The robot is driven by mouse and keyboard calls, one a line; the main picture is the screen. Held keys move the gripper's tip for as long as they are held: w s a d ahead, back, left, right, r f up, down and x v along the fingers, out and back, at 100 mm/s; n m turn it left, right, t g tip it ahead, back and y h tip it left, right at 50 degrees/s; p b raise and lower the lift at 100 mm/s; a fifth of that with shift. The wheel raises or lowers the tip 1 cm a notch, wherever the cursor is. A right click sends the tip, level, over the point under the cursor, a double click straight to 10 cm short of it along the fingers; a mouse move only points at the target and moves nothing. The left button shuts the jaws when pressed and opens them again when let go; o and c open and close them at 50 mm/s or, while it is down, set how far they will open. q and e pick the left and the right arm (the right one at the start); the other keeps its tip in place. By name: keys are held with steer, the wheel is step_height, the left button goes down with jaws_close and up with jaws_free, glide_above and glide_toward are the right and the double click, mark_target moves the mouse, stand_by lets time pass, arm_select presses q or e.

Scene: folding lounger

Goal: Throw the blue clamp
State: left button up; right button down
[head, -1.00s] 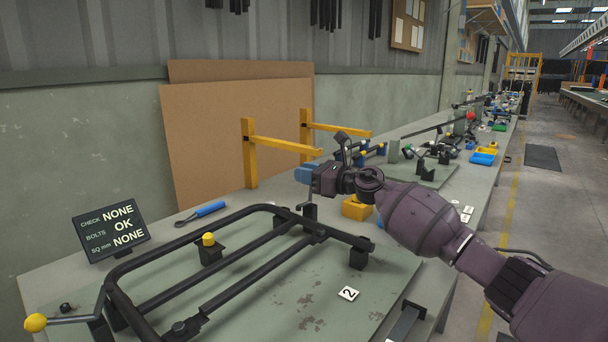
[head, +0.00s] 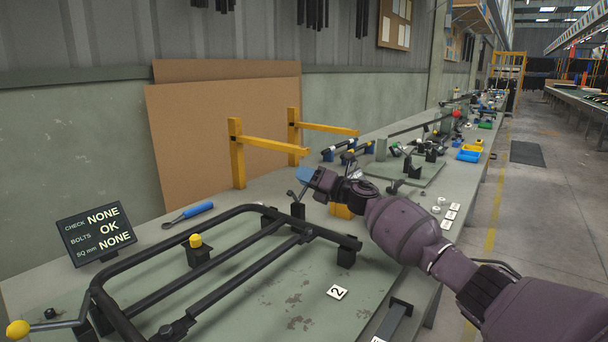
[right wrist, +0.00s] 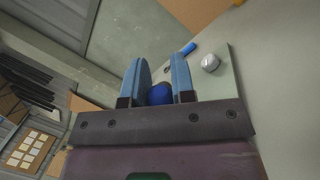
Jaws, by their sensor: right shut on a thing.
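My right gripper (head: 304,174), with light blue fingers, is at the far right corner of the black lounger frame (head: 215,238). In the right wrist view its fingers (right wrist: 159,82) are closed around a round blue knob (right wrist: 158,94), which I take to be the blue clamp's. A dark clamp post (head: 298,208) stands below the fingers in the head view, and the knob is hidden there. Another clamp, with a yellow knob (head: 18,330), is at the near left corner of the frame. My left gripper is not in view.
A blue-handled tool (head: 199,208) lies behind the frame, right of a small display (head: 96,233) reading NONE, OK, NONE. Yellow brackets (head: 237,153) stand at the back. A yellow block (head: 341,211) is partly hidden behind my right arm. Number tag 2 (head: 337,292) lies in front.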

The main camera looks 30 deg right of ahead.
steer(key=shift+w+d+f+m, duration=0.1)
steer(key=shift+d+f+m, duration=0.2)
steer(key=shift+m, duration=0.4)
steer(key=shift+f, duration=0.1)
steer(key=c, duration=1)
jaws_free()
steer(key=shift+o, duration=0.2)
